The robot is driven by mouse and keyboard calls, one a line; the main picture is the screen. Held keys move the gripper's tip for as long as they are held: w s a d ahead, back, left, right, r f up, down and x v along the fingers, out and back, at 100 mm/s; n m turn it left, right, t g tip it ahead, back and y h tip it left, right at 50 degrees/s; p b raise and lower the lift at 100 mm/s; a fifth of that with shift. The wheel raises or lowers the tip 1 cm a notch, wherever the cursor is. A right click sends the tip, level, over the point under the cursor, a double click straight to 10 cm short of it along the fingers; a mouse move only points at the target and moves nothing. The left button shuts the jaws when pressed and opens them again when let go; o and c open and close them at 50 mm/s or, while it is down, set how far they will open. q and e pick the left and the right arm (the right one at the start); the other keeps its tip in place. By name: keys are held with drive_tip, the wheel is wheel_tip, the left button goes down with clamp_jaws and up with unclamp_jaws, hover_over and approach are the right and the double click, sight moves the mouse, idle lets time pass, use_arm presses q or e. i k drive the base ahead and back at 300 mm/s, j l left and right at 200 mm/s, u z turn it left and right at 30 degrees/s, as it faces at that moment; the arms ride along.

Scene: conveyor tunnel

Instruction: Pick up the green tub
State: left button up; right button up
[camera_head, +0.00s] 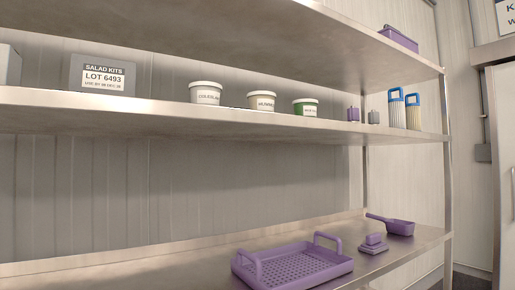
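The green tub (306,107) stands upright on the middle shelf (200,110), right of the centre of the view. It has a pale lid and a white label, and its lower part is partly cut off by the shelf's front edge. Two similar tubs stand to its left: a cream one (262,101) beside it and a white one (206,93) farther left. Neither of my grippers shows in the head view.
A grey "SALAD KITS" box (103,74) stands left on the same shelf. Small purple (352,114) and grey items and blue-topped holders (397,108) stand right. The lower shelf holds a purple basket (293,267) and a purple scoop (398,227). The upper shelf overhangs the tubs.

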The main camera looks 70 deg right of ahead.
sight(306, 107)
drive_tip(key=i+j+z, duration=0.15)
drive_tip(key=z, duration=0.15)
drive_tip(key=i+j+z, duration=0.25)
drive_tip(key=z, duration=2.3)
